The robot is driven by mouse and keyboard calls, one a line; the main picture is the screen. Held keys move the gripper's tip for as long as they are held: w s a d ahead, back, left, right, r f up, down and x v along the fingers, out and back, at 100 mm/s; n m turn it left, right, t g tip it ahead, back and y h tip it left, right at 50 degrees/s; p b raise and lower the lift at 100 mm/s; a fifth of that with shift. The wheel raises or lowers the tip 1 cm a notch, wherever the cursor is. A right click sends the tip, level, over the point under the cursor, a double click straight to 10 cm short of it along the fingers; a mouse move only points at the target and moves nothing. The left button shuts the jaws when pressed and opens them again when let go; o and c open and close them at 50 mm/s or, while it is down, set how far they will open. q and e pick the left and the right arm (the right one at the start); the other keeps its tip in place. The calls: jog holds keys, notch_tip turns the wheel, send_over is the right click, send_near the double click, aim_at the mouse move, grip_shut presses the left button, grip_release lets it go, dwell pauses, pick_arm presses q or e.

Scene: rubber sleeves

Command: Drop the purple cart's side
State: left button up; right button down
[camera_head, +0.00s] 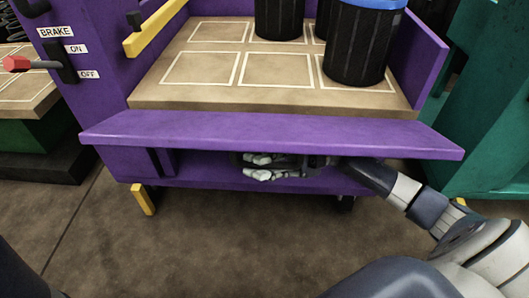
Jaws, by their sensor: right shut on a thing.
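The purple cart's side (280,135) is a long flat panel along the front of the load deck. It stands out from the cart towards me, close to level, with its front edge a little below the deck. My right arm comes in from the lower right and reaches under the panel. My right gripper (262,168) is shut under the panel's front edge, left of the middle. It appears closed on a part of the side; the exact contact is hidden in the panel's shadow. My left gripper is not in view.
The deck (210,70) carries several black bins (357,45), one with a blue rim. A brake lever with a red knob (16,63) points left at the ON/OFF labels. A yellow bar (150,28) stands at the upper left. A green cart (495,110) is close on the right.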

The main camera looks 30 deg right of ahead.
jog(key=shift+w+d+f+n+g+h+b, duration=0.2)
jog(key=shift+f+n+h+b, duration=0.35)
jog(key=shift+f+n, duration=0.4)
jog(key=shift+w+a+f+n+g+h+b, duration=0.1)
jog(key=shift+f+n+g+h+b, duration=0.25)
jog(key=shift+f+n+h, duration=0.55)
jog(key=shift+f+y, duration=0.2)
jog(key=shift+y, duration=0.05)
jog(key=c, duration=1.9)
grip_release()
jog(key=shift+d, duration=0.1)
jog(key=v, duration=1.2)
jog(key=shift+s, duration=0.15)
